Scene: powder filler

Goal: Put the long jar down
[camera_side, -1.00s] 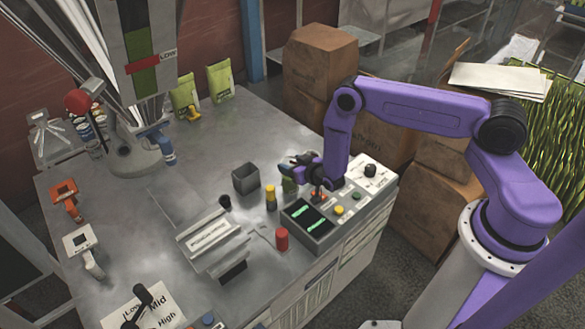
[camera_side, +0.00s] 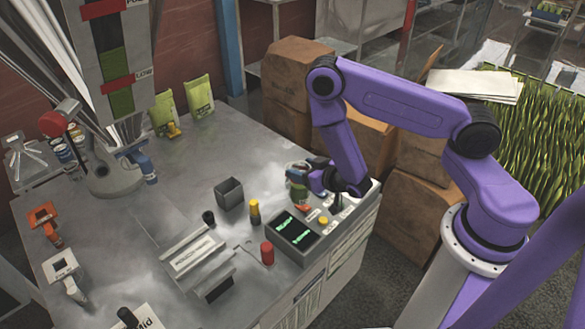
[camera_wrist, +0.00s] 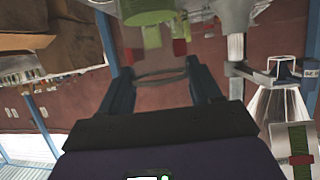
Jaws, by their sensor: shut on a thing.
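My gripper (camera_side: 300,176) is near the right edge of the metal table, behind the control panel. Its fingers point left in the side view. It is shut on the long jar (camera_side: 297,186), which shows small and partly hidden by the fingers. In the wrist view, the clear round rim of the jar (camera_wrist: 160,74) shows between the two dark fingers. I cannot tell from these frames whether the jar's base touches the table.
The control panel (camera_side: 294,233) with buttons stands in front of my gripper. A grey open box (camera_side: 229,193), a yellow-topped cylinder (camera_side: 255,212) and a red cylinder (camera_side: 267,253) stand to the left. Cardboard boxes (camera_side: 298,75) are behind. The table's middle back is clear.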

